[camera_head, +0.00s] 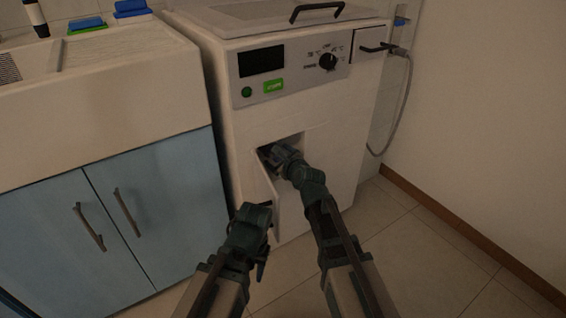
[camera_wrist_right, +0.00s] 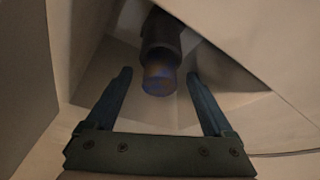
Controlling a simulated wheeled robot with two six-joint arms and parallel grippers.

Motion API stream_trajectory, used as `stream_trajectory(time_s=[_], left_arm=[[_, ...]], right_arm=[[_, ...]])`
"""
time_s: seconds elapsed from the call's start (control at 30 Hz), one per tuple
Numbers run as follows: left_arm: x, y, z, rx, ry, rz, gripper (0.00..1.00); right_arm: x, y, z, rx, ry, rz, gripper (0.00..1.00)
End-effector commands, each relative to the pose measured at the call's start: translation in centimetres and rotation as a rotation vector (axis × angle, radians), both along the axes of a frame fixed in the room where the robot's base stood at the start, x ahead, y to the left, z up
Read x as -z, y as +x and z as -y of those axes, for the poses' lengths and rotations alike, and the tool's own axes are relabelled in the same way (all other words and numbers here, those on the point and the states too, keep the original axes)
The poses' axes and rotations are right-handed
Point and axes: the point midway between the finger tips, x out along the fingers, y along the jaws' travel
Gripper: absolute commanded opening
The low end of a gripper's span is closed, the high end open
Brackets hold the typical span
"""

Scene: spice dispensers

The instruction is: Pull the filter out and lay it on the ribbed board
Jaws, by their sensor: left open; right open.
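The filter (camera_wrist_right: 160,78) is a dark cylinder with a bluish round end, seated inside the open hatch low on the front of the white machine (camera_head: 300,112). My right gripper (camera_wrist_right: 158,78) is open, with one finger on each side of the filter's end in the wrist view; I see a gap on both sides. In the head view my right gripper (camera_head: 272,153) reaches into the hatch opening and hides the filter. My left gripper (camera_head: 266,238) is open and empty by the lower edge of the hatch door (camera_head: 265,196).
The hatch door hangs open at the left of the opening. Blue cabinets (camera_head: 120,215) with handles stand left of the machine. A grey hose (camera_head: 405,105) hangs at its right. Sponges (camera_head: 87,25) lie at the back of the counter. Tiled floor at right is clear.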

Motion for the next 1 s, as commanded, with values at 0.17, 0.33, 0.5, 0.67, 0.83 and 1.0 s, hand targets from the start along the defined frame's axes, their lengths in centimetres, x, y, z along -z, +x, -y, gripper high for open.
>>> stream_trajectory(time_s=[0.17,0.33,0.5,0.67,0.83,1.0], left_arm=[[0.48,0.00,0.00,0.000,0.000,0.000,0.45],[0.50,0.00,0.00,0.000,0.000,0.000,0.45],[0.49,0.00,0.00,0.000,0.000,0.000,0.45],[0.49,0.00,0.00,0.000,0.000,0.000,0.45],[0.49,0.00,0.00,0.000,0.000,0.000,0.45],[0.49,0.00,0.00,0.000,0.000,0.000,0.45]], right_arm=[[0.49,0.95,-0.43,0.001,-0.001,0.000,0.87],[0.51,1.06,-0.52,0.001,-0.001,0.000,0.87],[0.50,1.04,-0.51,0.001,-0.001,0.000,0.87],[0.50,1.04,-0.51,0.001,-0.001,0.000,0.62],[0.50,1.04,-0.51,0.001,-0.001,0.000,0.31],[0.51,1.04,-0.51,0.001,-0.001,0.000,0.00]])
